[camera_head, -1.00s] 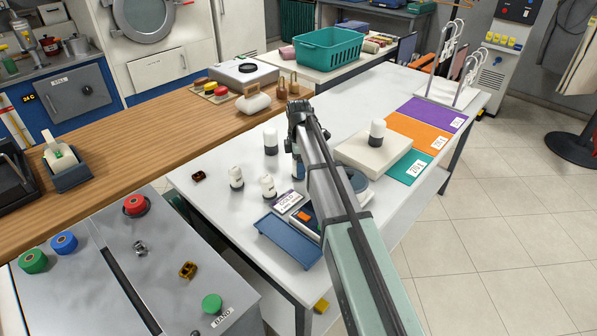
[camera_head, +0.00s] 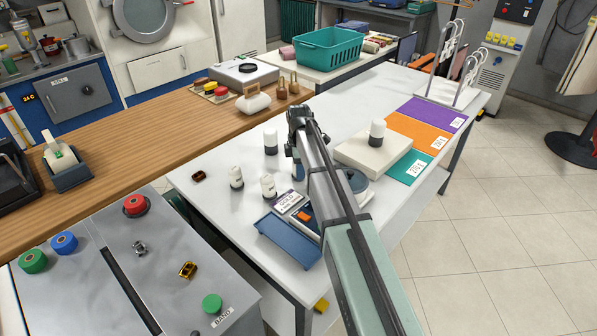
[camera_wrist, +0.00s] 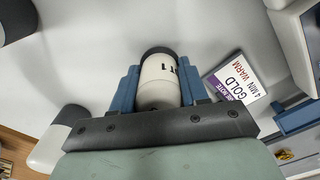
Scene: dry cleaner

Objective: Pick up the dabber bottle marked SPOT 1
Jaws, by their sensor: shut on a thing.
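A white dabber bottle (camera_wrist: 160,92) with a dark end sits between the two blue fingers of my gripper (camera_wrist: 158,82) in the wrist view. Part of its print shows, ending in "T 1"; the rest is turned away. The fingers are shut on its sides. In the head view my gripper (camera_head: 297,168) is low over the white table, and the arm hides the held bottle. Other white bottles with dark ends stand to its left: one at the back (camera_head: 270,142), one farther left (camera_head: 236,178) and one nearer (camera_head: 268,187).
A card reading GOLD (camera_wrist: 237,78) lies right of the held bottle. A blue tray (camera_head: 286,242) is at the front edge. A pale box (camera_head: 352,155) bearing another bottle (camera_head: 377,134) stands to the right. Coloured mats (camera_head: 425,135) lie beyond. The table's left back is mostly clear.

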